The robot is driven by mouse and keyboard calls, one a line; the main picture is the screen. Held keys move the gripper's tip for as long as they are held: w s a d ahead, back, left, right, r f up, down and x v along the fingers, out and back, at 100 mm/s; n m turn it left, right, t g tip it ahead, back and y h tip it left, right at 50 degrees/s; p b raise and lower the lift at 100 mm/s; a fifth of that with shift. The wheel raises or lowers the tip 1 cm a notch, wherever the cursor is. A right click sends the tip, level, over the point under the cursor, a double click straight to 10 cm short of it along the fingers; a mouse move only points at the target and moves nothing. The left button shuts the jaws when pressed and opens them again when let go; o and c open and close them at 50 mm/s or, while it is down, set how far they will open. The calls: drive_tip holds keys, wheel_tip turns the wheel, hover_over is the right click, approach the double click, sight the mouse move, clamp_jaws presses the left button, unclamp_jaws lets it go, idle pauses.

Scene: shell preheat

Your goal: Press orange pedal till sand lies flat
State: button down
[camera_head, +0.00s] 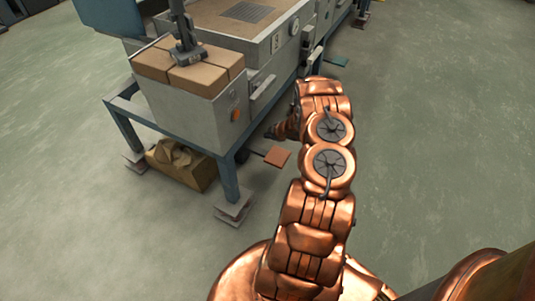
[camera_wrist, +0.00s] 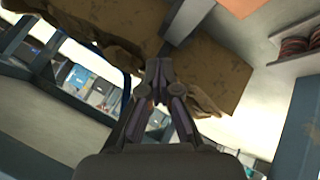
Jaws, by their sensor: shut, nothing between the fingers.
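The orange pedal (camera_head: 277,157) lies low beside the blue frame leg, at the floor in the head view. A tan, sand-like surface (camera_head: 212,10) fills the open top of the grey tank behind, with a dark grate on it; its flatness is too small to judge. My gripper (camera_head: 271,133) shows only partly past my copper arm, just above and left of the pedal. In the wrist view my gripper (camera_wrist: 158,66) is shut and empty, in front of brown, rough-edged material (camera_wrist: 205,72). I cannot tell whether it touches anything.
The grey box (camera_head: 195,112) with brown blocks on top stands on the blue frame (camera_head: 229,178). A teal pedal (camera_head: 338,61) lies farther back. The floor (camera_head: 430,120) to the right is clear.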

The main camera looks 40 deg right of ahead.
sight(269, 153)
drive_tip(key=shift+s+f+b, duration=0.15)
drive_tip(key=shift+f+b, duration=1.55)
drive_tip(key=shift+f, duration=2.4)
drive_tip(key=shift+f, duration=0.15)
drive_tip(key=shift+f, duration=0.25)
